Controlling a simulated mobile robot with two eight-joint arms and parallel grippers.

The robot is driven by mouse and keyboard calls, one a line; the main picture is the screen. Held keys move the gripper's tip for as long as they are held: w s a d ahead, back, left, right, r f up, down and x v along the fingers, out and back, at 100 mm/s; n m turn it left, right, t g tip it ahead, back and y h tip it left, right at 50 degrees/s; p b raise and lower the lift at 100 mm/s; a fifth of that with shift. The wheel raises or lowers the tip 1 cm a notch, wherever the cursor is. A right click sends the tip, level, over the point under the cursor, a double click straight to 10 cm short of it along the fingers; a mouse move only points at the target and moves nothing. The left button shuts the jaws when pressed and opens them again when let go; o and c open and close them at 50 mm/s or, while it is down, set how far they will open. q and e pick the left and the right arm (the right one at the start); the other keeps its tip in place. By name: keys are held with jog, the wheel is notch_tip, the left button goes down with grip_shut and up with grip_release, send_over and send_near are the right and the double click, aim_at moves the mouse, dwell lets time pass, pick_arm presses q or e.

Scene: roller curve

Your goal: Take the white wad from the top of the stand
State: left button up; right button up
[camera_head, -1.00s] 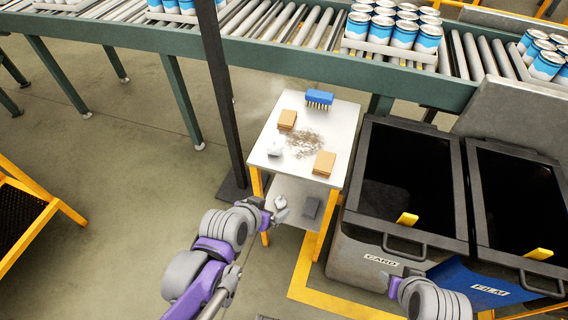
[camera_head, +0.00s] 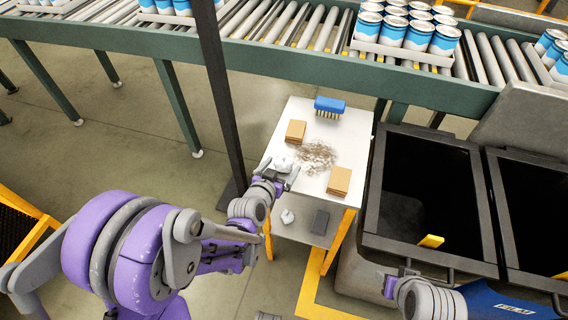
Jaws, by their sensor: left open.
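The stand (camera_head: 299,113) is a small white-topped table with yellow legs and a lower shelf. A white wad (camera_head: 282,163) lies on its top near the left front edge. My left gripper (camera_head: 279,173) is open at that edge, with its fingers close around the near side of the wad, partly hiding it. I cannot tell whether they touch it. A second white wad (camera_head: 287,216) lies on the lower shelf. My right gripper (camera_head: 389,286) shows only in small part at the lower right, and its jaws cannot be made out.
A dark post (camera_head: 220,90) rises left of the stand. Dark bins (camera_head: 377,200) stand right. A roller conveyor (camera_head: 290,65) runs behind.

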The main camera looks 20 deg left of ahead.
aim_at(287, 158)
pick_arm(q)
jog(key=x, duration=0.5)
jog(key=shift+w+a+r, duration=0.1)
jog(key=shift+w, duration=0.15)
jog(key=shift+s, duration=0.1)
jog(key=c, duration=1.3)
